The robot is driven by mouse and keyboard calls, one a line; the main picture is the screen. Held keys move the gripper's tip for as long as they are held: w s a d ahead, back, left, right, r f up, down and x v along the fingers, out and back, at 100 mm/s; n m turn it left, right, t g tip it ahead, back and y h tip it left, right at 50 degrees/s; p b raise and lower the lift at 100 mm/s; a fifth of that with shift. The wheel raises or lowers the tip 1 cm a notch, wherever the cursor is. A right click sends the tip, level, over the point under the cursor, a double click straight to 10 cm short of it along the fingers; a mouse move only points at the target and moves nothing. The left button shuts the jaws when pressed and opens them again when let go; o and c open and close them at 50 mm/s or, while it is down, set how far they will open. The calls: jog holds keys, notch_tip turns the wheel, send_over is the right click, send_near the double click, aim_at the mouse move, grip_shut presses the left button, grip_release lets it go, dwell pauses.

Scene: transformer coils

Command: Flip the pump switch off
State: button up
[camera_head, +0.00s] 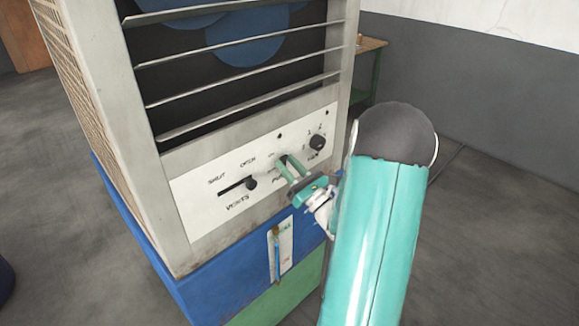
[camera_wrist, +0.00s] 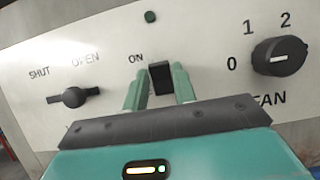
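The pump switch (camera_wrist: 160,78) is a small black rocker on the white panel. The word ON stands at its upper left in the wrist view. In the head view my fingers mostly cover the switch, and only part of its label shows. My gripper (camera_wrist: 159,82) has its two green fingers apart, one on each side of the switch, with their tips close to the panel. The gripper (camera_head: 290,164) also shows in front of the panel in the head view. I cannot tell whether either finger touches the switch.
The fan knob (camera_wrist: 279,58) is right of the switch, pointing near 0. The vents slider (camera_wrist: 74,97) is to the left, at its OPEN end in the head view. A small dark green round lamp or button (camera_wrist: 150,16) sits above the switch. Metal slats (camera_head: 240,98) are above the panel (camera_head: 197,212).

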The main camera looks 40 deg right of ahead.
jog(key=o, duration=0.3)
jog(key=shift+s, duration=0.1)
jog(key=v, duration=1.3)
jog(key=shift+s+f, duration=0.15)
jog(key=shift+s, duration=0.1)
